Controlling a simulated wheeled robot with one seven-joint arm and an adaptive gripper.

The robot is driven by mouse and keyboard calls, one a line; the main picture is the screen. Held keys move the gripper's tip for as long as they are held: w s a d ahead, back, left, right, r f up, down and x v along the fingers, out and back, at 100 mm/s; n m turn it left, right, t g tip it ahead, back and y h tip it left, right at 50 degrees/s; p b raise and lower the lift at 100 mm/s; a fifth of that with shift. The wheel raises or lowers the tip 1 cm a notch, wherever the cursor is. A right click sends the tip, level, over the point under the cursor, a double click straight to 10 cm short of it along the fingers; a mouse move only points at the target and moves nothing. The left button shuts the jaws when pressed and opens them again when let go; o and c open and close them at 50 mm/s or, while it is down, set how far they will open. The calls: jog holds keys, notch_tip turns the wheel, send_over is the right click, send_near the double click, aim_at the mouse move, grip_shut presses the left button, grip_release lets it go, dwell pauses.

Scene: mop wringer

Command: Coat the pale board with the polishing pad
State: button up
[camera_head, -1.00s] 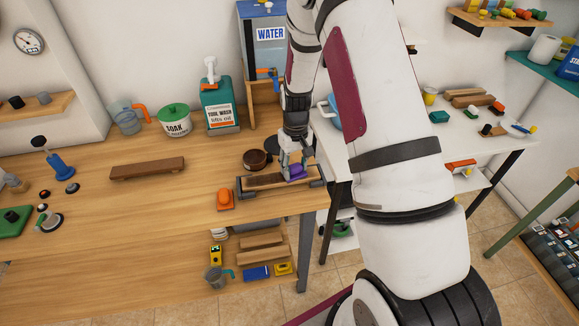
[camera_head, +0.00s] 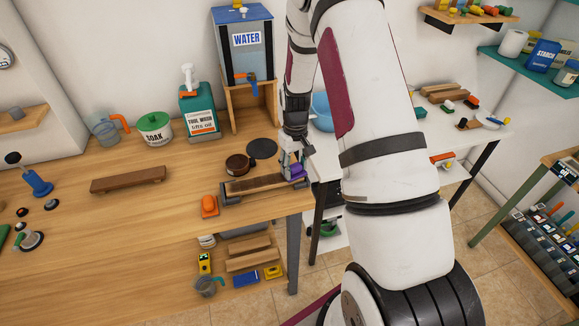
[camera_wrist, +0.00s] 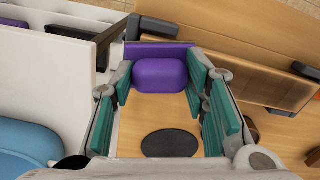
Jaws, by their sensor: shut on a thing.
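The board (camera_head: 255,186) lies in a dark grey holder (camera_head: 226,200) at the front right of the wooden bench. Its top looks dark brown over the left and middle, with a paler front edge. It also shows in the wrist view (camera_wrist: 262,75), brown and streaked. My gripper (camera_head: 293,170) is shut on the purple polishing pad (camera_head: 296,172), at the holder's right end. In the wrist view the pad (camera_wrist: 160,74) sits between the green-lined fingers. I cannot tell whether it touches the board.
A round brown tin (camera_head: 237,165) and a black disc (camera_head: 262,148) lie behind the board. An orange block (camera_head: 209,206) is left of it. A dark brown plank (camera_head: 128,179), soak tub (camera_head: 155,128), tool wash bottle (camera_head: 198,115) and water tank (camera_head: 243,45) stand farther off.

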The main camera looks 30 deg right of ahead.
jog(key=shift+s+d, duration=0.15)
jog(key=shift+d, duration=0.4)
jog(key=shift+r+p, duration=0.75)
jog(key=shift+r, duration=2.8)
